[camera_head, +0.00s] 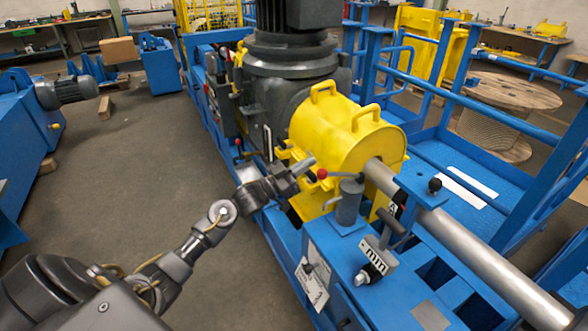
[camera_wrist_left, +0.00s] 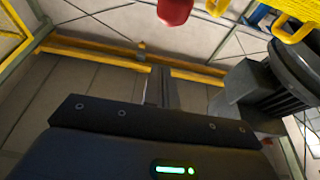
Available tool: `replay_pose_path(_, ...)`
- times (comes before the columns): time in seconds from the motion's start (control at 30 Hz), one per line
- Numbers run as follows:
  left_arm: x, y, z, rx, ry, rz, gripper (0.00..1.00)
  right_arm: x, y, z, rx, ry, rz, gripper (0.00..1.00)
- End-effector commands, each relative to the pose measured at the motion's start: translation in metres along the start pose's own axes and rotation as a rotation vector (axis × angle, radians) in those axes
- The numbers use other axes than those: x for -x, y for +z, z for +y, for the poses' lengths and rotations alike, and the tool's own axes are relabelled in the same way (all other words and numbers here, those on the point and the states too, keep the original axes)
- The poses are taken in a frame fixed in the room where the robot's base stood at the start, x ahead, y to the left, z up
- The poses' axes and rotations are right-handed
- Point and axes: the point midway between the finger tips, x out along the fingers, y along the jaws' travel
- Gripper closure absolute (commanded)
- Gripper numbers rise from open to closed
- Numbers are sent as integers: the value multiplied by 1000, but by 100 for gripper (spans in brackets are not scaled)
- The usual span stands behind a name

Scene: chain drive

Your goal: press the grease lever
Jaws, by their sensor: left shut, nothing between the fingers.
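The grease lever (camera_head: 340,175) has a red ball knob at its left end and sits on top of a grey cylinder (camera_head: 348,203) on the blue frame. My left gripper (camera_head: 308,164) is shut and empty. In the head view its fingertips are just up and left of the red knob, in front of the yellow guard; I cannot tell whether they touch anything. In the left wrist view the closed fingers (camera_wrist_left: 161,87) point at the far wall and floor, and a red knob (camera_wrist_left: 174,10) shows at the top edge, apart from them. My right gripper is in neither view.
A yellow guard (camera_head: 335,130) with two handles covers the shaft (camera_head: 480,260) behind the lever. A dark motor unit (camera_head: 290,90) stands beyond it. The floor at left is open.

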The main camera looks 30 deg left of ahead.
Motion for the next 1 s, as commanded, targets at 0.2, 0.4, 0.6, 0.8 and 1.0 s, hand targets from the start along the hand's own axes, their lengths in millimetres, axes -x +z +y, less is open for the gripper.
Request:
replay_pose_path(0.2, -32, 7, 0, 3, -1, -5, 100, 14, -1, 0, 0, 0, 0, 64)
replay_pose_path(0.4, -23, 30, 0, 1, -1, -2, 100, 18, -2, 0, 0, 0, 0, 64)
replay_pose_path(0.6, -20, 38, 0, 0, 0, -1, 100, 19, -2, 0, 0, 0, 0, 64)
replay_pose_path(0.8, -20, 38, 0, -1, 0, 0, 100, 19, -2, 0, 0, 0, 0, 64)
replay_pose_path(1.0, -21, 45, 4, 3, 7, 10, 100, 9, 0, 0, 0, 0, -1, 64)
